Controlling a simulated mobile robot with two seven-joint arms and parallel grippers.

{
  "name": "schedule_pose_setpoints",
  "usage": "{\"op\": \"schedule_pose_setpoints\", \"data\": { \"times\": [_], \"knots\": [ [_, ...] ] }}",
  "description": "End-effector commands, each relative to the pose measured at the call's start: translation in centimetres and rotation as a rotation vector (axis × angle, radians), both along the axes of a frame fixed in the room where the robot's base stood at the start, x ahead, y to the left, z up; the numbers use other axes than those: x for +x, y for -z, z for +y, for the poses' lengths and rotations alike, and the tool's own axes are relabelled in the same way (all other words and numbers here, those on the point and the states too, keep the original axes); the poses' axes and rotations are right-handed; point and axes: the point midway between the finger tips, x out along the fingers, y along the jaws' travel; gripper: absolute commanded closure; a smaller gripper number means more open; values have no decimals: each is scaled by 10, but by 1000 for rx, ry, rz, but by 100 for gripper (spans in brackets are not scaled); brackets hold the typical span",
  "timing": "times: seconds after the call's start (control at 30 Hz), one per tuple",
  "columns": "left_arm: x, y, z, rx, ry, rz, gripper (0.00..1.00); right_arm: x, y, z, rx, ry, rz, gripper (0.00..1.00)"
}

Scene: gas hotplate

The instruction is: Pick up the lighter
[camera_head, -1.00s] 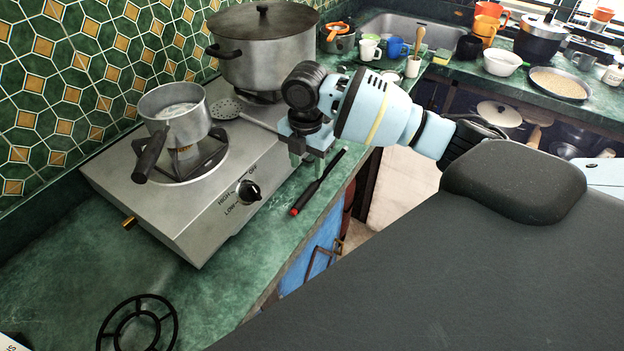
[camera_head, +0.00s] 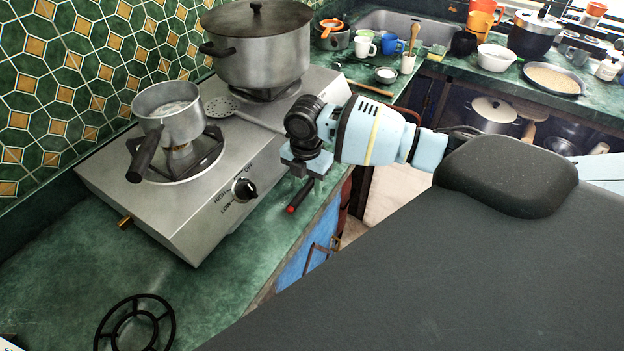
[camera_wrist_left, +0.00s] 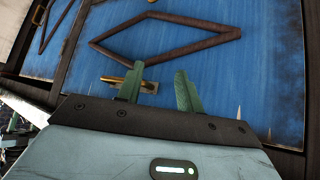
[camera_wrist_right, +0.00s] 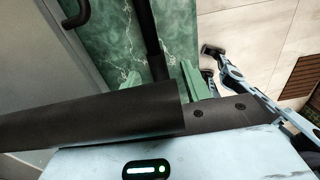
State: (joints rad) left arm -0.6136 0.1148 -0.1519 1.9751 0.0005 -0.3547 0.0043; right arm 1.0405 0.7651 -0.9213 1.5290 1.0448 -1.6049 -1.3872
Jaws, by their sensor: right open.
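The lighter, a slim black stick with a red end (camera_head: 299,198), lies on the green counter by the front of the hotplate. Its farther part is hidden behind my right gripper (camera_head: 307,178) in the head view. A black stick (camera_wrist_right: 149,32) that looks like the lighter runs across the counter in the right wrist view. My right gripper is open and points down just over the lighter; I cannot tell whether it touches. My left gripper (camera_wrist_left: 160,90) is open and empty before a blue cabinet door; it is out of the head view.
The silver gas hotplate (camera_head: 185,218) bears a saucepan (camera_head: 180,118) and a large lidded pot (camera_head: 262,65). A skimmer (camera_head: 222,107) lies across it. A dark cylinder (camera_wrist_right: 90,122), unclear what, crosses the right wrist view. A black ring grate (camera_head: 135,322) lies at the front left.

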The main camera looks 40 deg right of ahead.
Motion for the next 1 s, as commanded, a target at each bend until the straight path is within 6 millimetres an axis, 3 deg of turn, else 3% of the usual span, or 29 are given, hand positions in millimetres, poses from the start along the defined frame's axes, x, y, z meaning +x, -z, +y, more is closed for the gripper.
{"op": "schedule_pose_setpoints", "data": {
  "times": [0.13, 0.47, 1.0],
  "knots": [
    [0, 0, 1, 3, 4, -1, 64, 0, 0, 0, 0, 0, 0, 55],
    [0, 0, 2, 5, 5, -1, 64, 0, 0, 0, 0, 0, 0, 99],
    [-1, 2, 1, 1, 1, 4, 64, -4, -11, -2, 1, 1, -1, 100]
  ]
}}
